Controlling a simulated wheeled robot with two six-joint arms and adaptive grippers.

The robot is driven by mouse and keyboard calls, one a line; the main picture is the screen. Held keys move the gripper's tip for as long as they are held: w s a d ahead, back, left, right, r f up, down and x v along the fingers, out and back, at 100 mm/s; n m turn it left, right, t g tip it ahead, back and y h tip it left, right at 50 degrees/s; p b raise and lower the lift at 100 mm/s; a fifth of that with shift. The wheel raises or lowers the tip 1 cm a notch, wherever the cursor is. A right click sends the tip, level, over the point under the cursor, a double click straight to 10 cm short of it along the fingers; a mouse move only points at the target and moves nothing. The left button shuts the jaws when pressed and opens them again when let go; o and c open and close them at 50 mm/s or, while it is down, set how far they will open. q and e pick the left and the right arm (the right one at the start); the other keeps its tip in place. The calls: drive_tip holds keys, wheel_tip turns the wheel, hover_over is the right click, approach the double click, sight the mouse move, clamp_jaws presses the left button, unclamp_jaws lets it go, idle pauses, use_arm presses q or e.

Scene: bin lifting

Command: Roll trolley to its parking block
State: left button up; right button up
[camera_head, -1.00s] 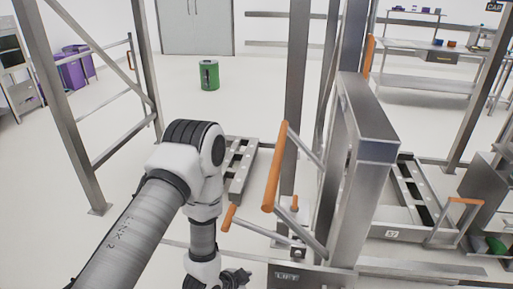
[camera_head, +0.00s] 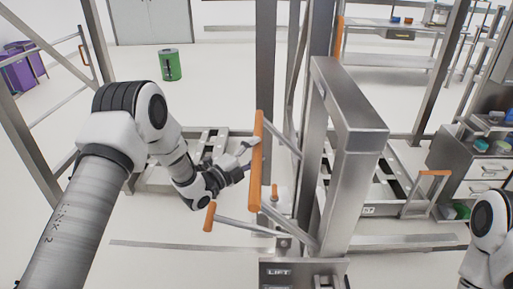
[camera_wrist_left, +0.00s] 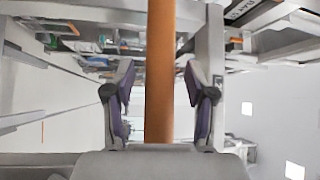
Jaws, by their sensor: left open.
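My left gripper (camera_head: 243,160) is open at the upright orange handle bar (camera_head: 257,165) of the steel lift frame. In the left wrist view the orange bar (camera_wrist_left: 160,85) stands between its two spread fingers, with a gap on each side. On the right, a low steel frame with an orange-topped handle (camera_head: 435,173) and a small label plate may be the trolley; I cannot tell for certain. I cannot make out its parking block. My right arm shows at the lower right edge, with its gripper out of the picture.
A steel post (camera_head: 350,150) stands right of the orange bar. A shorter orange-tipped lever (camera_head: 209,216) sits below my gripper. A green bin (camera_head: 170,65) stands behind on open floor.

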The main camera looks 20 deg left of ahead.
use_arm(q)
drive_tip(key=shift+w, duration=0.5)
drive_tip(key=shift+d, duration=0.1)
drive_tip(key=shift+c, duration=0.4)
clamp_jaws()
